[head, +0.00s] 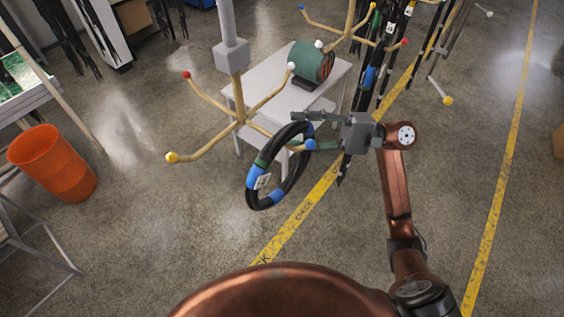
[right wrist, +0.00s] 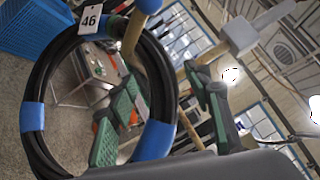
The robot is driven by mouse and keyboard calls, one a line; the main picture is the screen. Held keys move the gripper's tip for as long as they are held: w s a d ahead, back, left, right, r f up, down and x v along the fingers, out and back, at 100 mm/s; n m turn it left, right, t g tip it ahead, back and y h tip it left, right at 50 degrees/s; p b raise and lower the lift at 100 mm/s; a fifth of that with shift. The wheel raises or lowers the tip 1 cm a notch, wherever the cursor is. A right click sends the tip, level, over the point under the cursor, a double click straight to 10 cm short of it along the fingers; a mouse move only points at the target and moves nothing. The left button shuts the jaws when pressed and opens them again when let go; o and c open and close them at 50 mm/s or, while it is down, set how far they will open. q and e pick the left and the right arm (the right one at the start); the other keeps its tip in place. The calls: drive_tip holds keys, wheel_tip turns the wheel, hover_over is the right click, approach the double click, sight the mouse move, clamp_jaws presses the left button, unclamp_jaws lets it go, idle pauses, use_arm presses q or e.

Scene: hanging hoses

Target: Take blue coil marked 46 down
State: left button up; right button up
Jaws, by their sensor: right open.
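The coil marked 46 (head: 252,177) is a black hose ring with blue bands and a white tag. It hangs tilted at the blue-tipped arm of a hanging rack (head: 239,100). In the right wrist view the coil (right wrist: 33,117) is close, and its tag (right wrist: 90,20) reads 46 near the blue ball tip (right wrist: 148,5). My right gripper (head: 309,130) is open at the coil's upper right side. In the wrist view one finger shows inside the ring and the other outside, with the hose between; contact cannot be told. My left gripper is not in view.
A white table (head: 335,82) with a green drum (head: 311,62) stands behind the rack. Other black hoses (head: 370,78) hang at the upper right. An orange bin (head: 52,163) stands at the left. The floor in front of the coil is clear.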

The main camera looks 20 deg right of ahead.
drive_tip(key=shift+d, duration=0.1)
drive_tip(key=shift+c, duration=0.6)
clamp_jaws()
idle(0.3)
